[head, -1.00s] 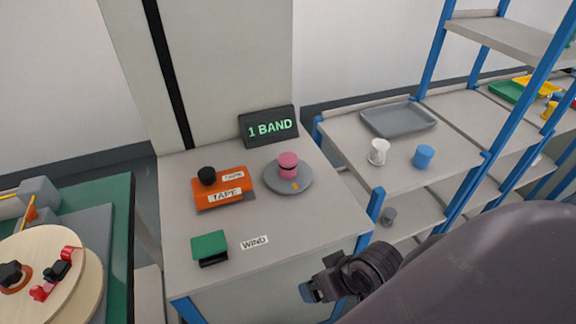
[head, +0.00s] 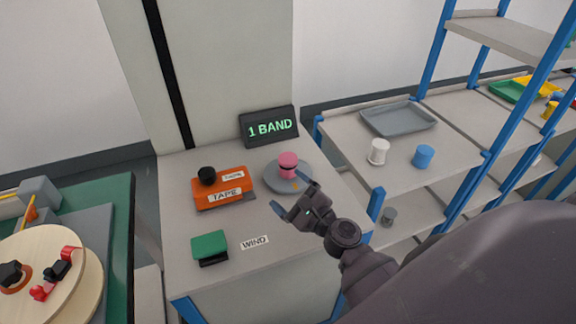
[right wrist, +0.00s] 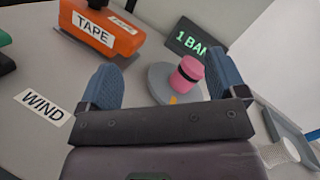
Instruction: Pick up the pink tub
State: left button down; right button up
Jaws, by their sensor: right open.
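The pink tub (head: 288,165) stands upright on a round grey turntable (head: 270,184) on the grey table. In the right wrist view the pink tub (right wrist: 187,74) has a dark band around its middle and shows between my fingers, farther out. My right gripper (head: 291,194) is open and empty, in front of the turntable and apart from the tub. In the right wrist view its two blue fingers (right wrist: 162,84) are spread wide. My left gripper is not in view.
An orange tape dispenser (head: 221,187) stands left of the turntable. A green-topped block (head: 209,246) and a WIND label (head: 254,242) are nearer. A "1 BAND" display (head: 269,127) stands behind. A white cup (head: 378,152) and blue cup (head: 423,157) stand on the right shelf.

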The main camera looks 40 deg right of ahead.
aim_at(292, 165)
jog(key=w+d+f+m+h, duration=0.1)
jog(key=d+m+h, duration=0.1)
jog(key=m, duration=0.2)
jog(key=w+d+f+m+h, duration=0.1)
jog(key=d+m+h, duration=0.1)
jog(key=m, duration=0.1)
jog(key=w+d+f+m+g+h, duration=0.1)
jog(key=d+m+h, duration=0.1)
jog(key=m, duration=0.2)
jog(key=shift+d+f+m, duration=0.3)
jog(key=shift+d+f, duration=0.05)
jog(key=shift+f, duration=0.05)
jog(key=shift+w+d, duration=0.1)
jog(key=shift+w, duration=0.15)
jog(key=w, duration=0.2)
jog(key=w+d, duration=0.1)
jog(key=w, duration=0.1)
jog(key=shift+w+f, duration=0.1)
jog(key=shift+w, duration=0.2)
jog(key=w, duration=0.4)
jog(key=shift+d+b, duration=0.25)
jog(key=shift+b, duration=0.1)
jog(key=shift+w+d, duration=0.15)
jog(key=shift+w, duration=0.5)
jog(key=c, duration=1)
